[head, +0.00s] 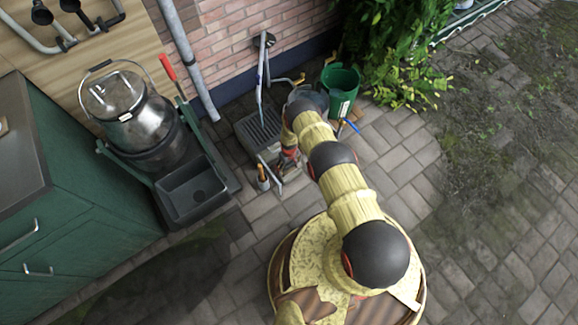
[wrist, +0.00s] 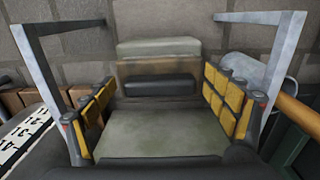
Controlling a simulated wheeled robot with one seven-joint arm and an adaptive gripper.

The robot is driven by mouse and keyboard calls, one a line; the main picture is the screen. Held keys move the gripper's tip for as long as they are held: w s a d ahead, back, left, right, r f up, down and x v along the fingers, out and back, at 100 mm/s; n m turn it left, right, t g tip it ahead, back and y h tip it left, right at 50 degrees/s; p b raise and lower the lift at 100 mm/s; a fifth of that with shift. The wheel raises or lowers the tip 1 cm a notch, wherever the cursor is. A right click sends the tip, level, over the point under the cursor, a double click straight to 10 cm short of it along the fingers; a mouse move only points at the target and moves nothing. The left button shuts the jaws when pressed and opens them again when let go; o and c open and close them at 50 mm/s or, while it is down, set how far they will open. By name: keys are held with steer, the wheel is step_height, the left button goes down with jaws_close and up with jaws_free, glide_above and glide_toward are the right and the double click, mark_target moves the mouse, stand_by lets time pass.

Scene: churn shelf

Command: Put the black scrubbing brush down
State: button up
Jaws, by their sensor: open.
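My gripper (wrist: 160,103) is open in the wrist view, with its yellow-padded fingers spread wide at left and right. A dark, blocky thing (wrist: 160,88) shows between the fingers, below a pale grey-green block; I cannot tell for sure whether it is the black scrubbing brush, or whether it touches the fingers. In the head view my gripper (head: 285,164) is low near the ground, beside the grey grated tray (head: 260,132), and my arm hides part of it. I cannot make out the brush for sure in the head view.
A green bucket (head: 340,88) stands behind my arm. A small orange-handled thing (head: 263,178) stands left of my gripper. A metal churn (head: 128,112) and black basin (head: 193,190) are further left. Open paving (head: 480,220) lies to the right.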

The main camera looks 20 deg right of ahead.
steer(key=w+r+t+p, duration=0.15)
steer(key=w+r, duration=0.35)
steer(key=r, duration=1.3)
steer(key=w+r+p, duration=0.3)
steer(key=w+r, duration=0.2)
steer(key=r, duration=1.3)
step_height(320, 180, up, 40)
steer(key=m+t, duration=0.2)
glide_above(289, 165)
steer(key=w, duration=0.3)
steer(key=s+r, duration=1)
steer(key=r, duration=0.2)
steer(key=s+r+t, duration=0.1)
steer(key=s+r, duration=0.2)
steer(key=s, duration=0.8)
steer(key=s+r+m+t, duration=0.1)
steer(key=s+r, duration=0.2)
steer(key=s, duration=0.9)
steer(key=shift+m, duration=0.3)
